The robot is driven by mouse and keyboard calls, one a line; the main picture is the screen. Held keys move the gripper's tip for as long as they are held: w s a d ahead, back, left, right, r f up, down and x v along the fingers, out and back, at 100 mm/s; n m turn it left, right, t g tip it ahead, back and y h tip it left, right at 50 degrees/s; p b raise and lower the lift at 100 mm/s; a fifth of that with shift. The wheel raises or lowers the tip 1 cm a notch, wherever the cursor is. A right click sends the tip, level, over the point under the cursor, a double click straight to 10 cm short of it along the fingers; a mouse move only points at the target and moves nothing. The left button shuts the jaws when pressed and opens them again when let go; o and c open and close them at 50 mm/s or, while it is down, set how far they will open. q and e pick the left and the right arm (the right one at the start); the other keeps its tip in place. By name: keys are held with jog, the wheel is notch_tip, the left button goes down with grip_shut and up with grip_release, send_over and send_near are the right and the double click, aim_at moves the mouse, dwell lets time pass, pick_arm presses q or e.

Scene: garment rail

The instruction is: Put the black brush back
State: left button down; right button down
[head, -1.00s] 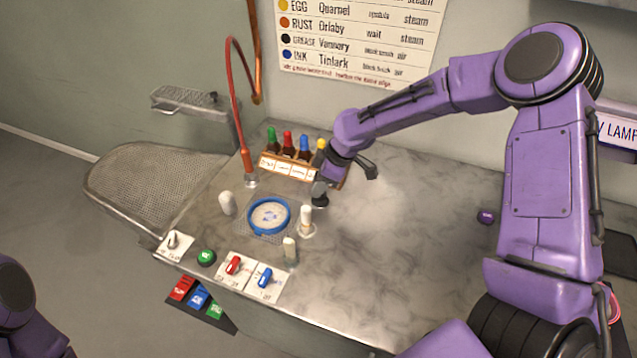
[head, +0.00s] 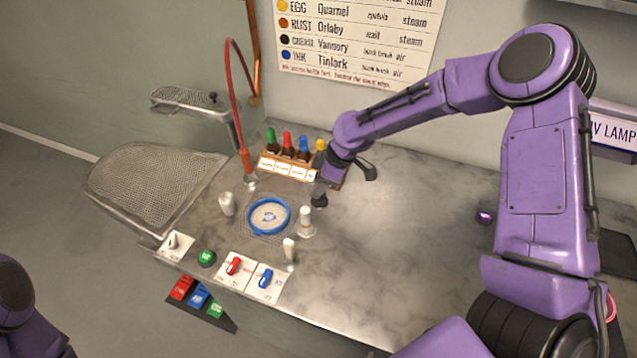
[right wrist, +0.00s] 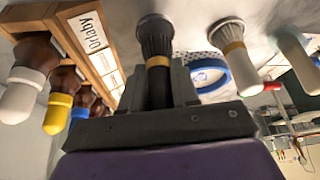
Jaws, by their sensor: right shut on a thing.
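The black brush (head: 319,201) is at the counter's back middle, right of the blue ring (head: 269,216). My right gripper (head: 321,187) is shut on it. In the right wrist view the fingers (right wrist: 158,88) close around the dark handle, below a gold band, and the dark bristle end of the black brush (right wrist: 155,36) points away, towards the counter. Whether the bristles touch the counter I cannot tell. A pale brush with a gold band (right wrist: 232,55) stands beside it; it also shows in the head view (head: 306,222). My left gripper is out of view.
A labelled wooden rack (head: 288,168) of capped bottles stands close behind the gripper. Another pale brush (head: 289,250) and a white object (head: 227,204) stand near the ring. Switches line the front edge. The counter's right side is mostly clear.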

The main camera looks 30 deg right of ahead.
jog(key=shift+f, duration=0.25)
dwell(0.3)
jog(key=shift+f, duration=0.2)
dwell(0.3)
jog(key=shift+f, duration=0.3)
jog(key=shift+f, duration=0.2)
dwell(0.4)
jog(key=shift+c, duration=2.3)
grip_release()
